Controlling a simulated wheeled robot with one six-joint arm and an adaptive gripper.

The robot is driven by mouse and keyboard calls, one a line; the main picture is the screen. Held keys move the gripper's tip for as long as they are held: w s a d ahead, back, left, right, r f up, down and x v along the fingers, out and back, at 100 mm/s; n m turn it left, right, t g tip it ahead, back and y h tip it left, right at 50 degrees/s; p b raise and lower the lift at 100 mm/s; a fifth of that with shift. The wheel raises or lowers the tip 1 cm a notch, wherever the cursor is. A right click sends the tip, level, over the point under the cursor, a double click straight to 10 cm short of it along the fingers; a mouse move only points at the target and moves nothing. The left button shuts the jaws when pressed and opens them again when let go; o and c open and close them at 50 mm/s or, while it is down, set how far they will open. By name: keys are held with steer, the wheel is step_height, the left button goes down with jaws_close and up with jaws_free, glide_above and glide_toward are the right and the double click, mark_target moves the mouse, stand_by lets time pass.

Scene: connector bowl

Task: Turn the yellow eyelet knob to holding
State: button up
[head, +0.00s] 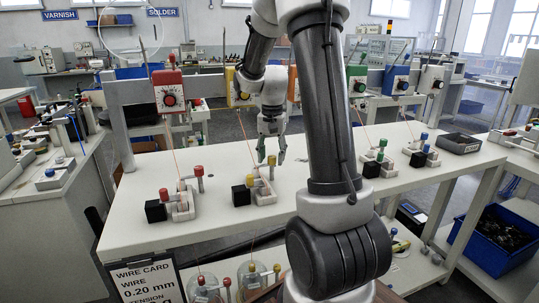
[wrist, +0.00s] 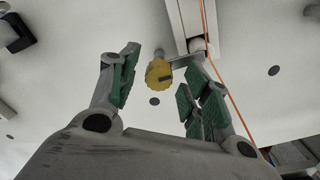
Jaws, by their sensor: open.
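The yellow eyelet knob (wrist: 158,73) is a ribbed yellow cap with a dark mark, on a grey stem joined to a pale fixture. In the wrist view it lies between my open fingers, ahead of the palm and nearer the right finger. My gripper (wrist: 157,90) has green pads; no clear grip on the knob shows. In the head view my gripper (head: 271,155) points down over the bench, its fingertips around the top of the yellow knob (head: 272,160). Whether a pad touches it I cannot tell. A second yellow knob (head: 249,180) sits lower, near a black block (head: 241,195).
An orange wire (wrist: 211,40) runs close beside the right finger. A red-knobbed fixture (head: 181,204) stands to the left on the white bench (head: 215,228). Fixtures with green knobs (head: 383,143) and blue knobs (head: 424,136) stand to the right.

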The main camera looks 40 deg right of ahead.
mark_target(271, 157)
step_height(271, 157, up, 12)
stand_by(0.5)
steer(key=shift+r, duration=0.1)
steer(key=s+a+n+t, duration=0.2)
steer(key=s+a+n, duration=0.3)
steer(key=s, duration=0.6)
steer(key=s+a+n+t, duration=0.2)
steer(key=s+a+n, duration=0.3)
steer(key=s, duration=0.6)
steer(key=shift+a+r, duration=0.15)
steer(key=shift+a, duration=0.35)
steer(key=shift+o, duration=0.3)
steer(key=shift+s, duration=0.1)
stand_by(0.4)
